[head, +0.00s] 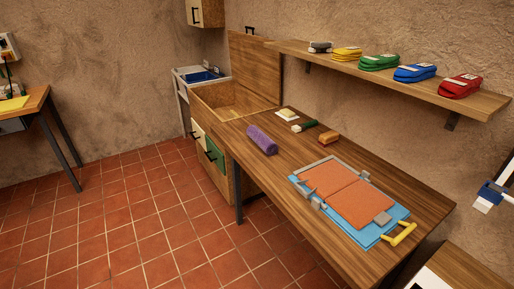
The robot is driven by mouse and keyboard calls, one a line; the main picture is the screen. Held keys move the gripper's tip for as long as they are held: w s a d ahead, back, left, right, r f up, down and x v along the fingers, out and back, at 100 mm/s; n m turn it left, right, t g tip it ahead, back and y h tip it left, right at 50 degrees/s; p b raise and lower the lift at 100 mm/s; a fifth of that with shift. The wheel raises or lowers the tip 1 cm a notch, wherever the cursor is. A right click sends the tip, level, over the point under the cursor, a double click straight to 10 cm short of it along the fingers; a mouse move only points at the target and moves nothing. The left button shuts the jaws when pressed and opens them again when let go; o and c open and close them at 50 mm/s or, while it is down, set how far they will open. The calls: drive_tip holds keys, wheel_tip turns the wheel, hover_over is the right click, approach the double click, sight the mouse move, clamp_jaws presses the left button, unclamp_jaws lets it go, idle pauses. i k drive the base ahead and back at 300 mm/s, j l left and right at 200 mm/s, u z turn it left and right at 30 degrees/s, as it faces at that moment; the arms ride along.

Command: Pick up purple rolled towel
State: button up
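The purple rolled towel (262,140) lies on the wooden table (390,194), close to its front left edge. It is a short cylinder lying on its side, and nothing covers it. My gripper is not in view. Nothing is seen touching the towel.
Behind the towel lie a pale block (286,113), a green-handled item (306,125) and an orange-brown block (328,138). To its right is a blue board (370,238) with orange panels. A shelf (400,81) with several coloured bundles overhangs the back. The tiled floor (130,225) is clear.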

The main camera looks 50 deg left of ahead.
sight(264, 142)
drive_tip(key=k+u, duration=0.15)
drive_tip(key=u, duration=1.45)
drive_tip(key=i+j+z, duration=0.1)
drive_tip(key=i+j, duration=0.7)
drive_tip(key=i+j+z, duration=0.1)
drive_tip(key=i+j, duration=0.75)
drive_tip(key=i+j+z, duration=0.15)
drive_tip(key=i+j, duration=0.8)
